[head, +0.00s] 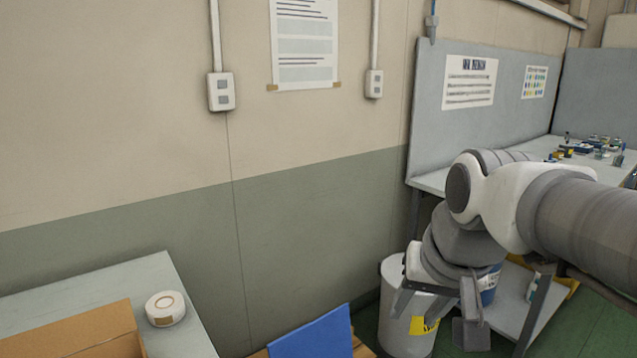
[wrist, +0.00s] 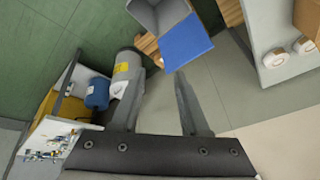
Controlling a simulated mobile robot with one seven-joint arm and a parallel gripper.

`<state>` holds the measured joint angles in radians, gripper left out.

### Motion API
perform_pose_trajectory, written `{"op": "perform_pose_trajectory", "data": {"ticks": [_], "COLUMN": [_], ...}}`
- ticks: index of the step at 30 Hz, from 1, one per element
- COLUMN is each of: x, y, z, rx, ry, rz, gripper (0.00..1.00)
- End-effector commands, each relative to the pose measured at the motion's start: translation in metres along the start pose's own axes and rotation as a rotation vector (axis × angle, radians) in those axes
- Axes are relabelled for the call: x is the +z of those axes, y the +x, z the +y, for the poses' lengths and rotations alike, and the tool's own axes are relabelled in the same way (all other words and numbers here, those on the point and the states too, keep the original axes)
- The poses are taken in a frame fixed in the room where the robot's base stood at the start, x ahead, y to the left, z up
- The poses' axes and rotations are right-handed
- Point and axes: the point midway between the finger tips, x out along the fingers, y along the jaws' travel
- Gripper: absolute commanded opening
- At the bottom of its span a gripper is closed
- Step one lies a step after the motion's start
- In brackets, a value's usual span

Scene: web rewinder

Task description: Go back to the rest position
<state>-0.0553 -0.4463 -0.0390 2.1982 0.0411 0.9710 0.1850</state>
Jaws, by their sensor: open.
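My gripper (head: 436,318) hangs from my white and grey arm at the right of the head view, pointing down. In the wrist view its two fingers (wrist: 159,82) are spread apart with nothing between them. In the head view it is in front of a pale cylindrical bin (head: 394,325) and hides part of it. I cannot tell whether it touches the bin.
A workbench (head: 432,182) with small parts stands at the right. A blue panel (head: 318,335) is at the bottom centre. A table (head: 125,277) with a cardboard box (head: 85,335) and white roll (head: 165,308) is at the left. A blue container (wrist: 97,94) is near the bin.

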Motion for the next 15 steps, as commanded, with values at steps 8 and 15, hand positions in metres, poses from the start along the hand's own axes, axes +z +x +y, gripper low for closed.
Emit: {"op": "perform_pose_trajectory", "data": {"ticks": [8,15], "x": [0.070,0.071], "y": [0.003,-0.033], "z": [0.024,0.025], "rx": [0.036,0.051], "ry": [-0.152,-0.201], "rz": [0.064,0.079], "gripper": [0.45,0.45]}}
